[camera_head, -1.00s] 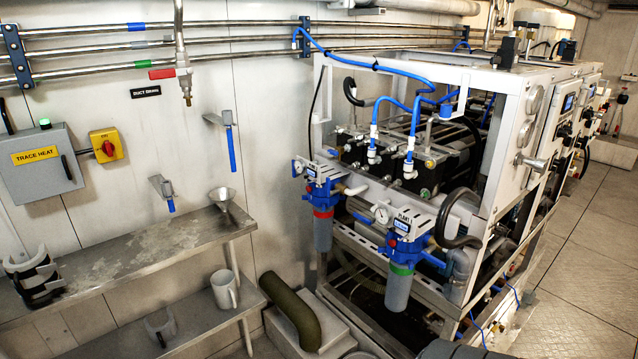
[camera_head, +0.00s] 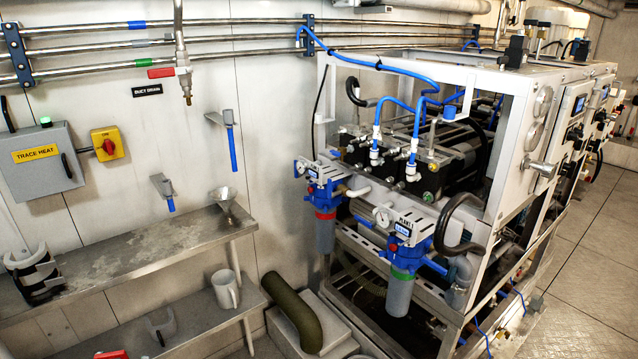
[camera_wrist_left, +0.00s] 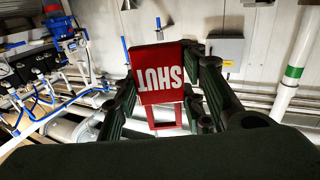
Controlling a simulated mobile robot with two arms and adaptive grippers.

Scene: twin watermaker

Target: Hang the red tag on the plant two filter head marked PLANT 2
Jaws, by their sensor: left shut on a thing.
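My left gripper (camera_wrist_left: 165,105) is shut on the red tag (camera_wrist_left: 160,72). The tag's white word SHUT appears upside down in the left wrist view, with an open red frame below it. A red piece, apparently the tag (camera_head: 112,354), shows at the bottom left of the head view. Two blue and white filter heads stand on the machine's front: the farther one (camera_head: 318,182) has a red collar, the nearer one (camera_head: 405,238) a green collar. The nearer label starts with PLANT; its number is unclear, and the farther label is unreadable. The tag is apart from both. My right gripper is out of view.
Steel shelves (camera_head: 130,262) with a funnel (camera_head: 222,200) and a jug (camera_head: 225,292) stand left of the filters. A thick olive hose (camera_head: 292,312) rises near the floor. Blue hoses and a black hose (camera_head: 462,218) run close to the nearer head.

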